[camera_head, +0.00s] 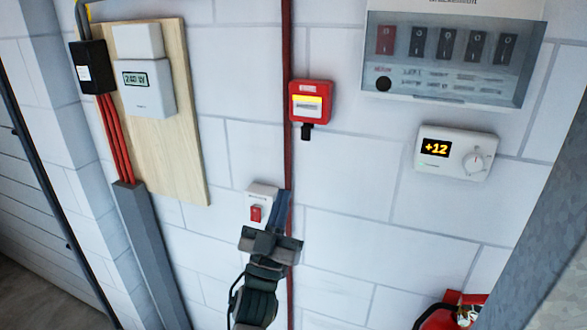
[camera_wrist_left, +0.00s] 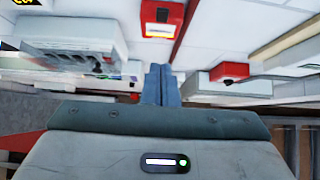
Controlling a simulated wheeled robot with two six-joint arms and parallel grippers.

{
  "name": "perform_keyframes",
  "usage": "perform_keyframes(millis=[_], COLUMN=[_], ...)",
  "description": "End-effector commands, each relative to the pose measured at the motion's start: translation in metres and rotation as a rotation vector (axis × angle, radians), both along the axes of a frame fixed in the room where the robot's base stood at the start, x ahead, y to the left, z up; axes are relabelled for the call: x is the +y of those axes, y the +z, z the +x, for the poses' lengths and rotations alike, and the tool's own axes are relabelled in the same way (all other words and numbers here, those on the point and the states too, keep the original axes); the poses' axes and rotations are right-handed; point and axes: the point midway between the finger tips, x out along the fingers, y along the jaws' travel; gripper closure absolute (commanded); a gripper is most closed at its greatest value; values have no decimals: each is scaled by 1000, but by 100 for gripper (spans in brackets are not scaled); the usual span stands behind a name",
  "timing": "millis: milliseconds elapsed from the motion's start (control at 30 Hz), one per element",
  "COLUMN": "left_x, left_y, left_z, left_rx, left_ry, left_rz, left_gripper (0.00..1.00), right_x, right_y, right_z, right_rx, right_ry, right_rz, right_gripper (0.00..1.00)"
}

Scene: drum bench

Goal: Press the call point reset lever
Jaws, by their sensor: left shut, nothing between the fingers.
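The red call point (camera_head: 311,101) is on the white block wall, with a pale window and a yellow strip on its front. A small black lever (camera_head: 306,132) hangs from its lower edge. My left gripper (camera_head: 283,198) is shut and empty, below the call point and apart from the lever. In the left wrist view, the shut fingers (camera_wrist_left: 160,85) point toward the wall and the call point (camera_wrist_left: 162,17) shows at the top. My right gripper is in neither view.
A white box with a red switch (camera_head: 256,213) is close left of my left fingers. A dark red pipe (camera_head: 286,55) runs beside the call point. A thermostat (camera_head: 455,153) and switch panel (camera_head: 447,53) are to the right. Bare wall lies between lever and fingers.

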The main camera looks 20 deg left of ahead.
Motion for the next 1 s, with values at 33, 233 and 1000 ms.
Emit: perform_keyframes(millis=[33,233,1000], left_x=[0,-1,-4], left_y=[7,36,67], left_z=[4,30,108], left_rx=[-2,-3,1], left_ry=[0,0,1], left_rz=[0,1,1], left_gripper=[100,100,100], right_x=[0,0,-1], right_y=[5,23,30], right_z=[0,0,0], right_rx=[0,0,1], right_ry=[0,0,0], right_rz=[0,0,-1], right_gripper=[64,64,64])
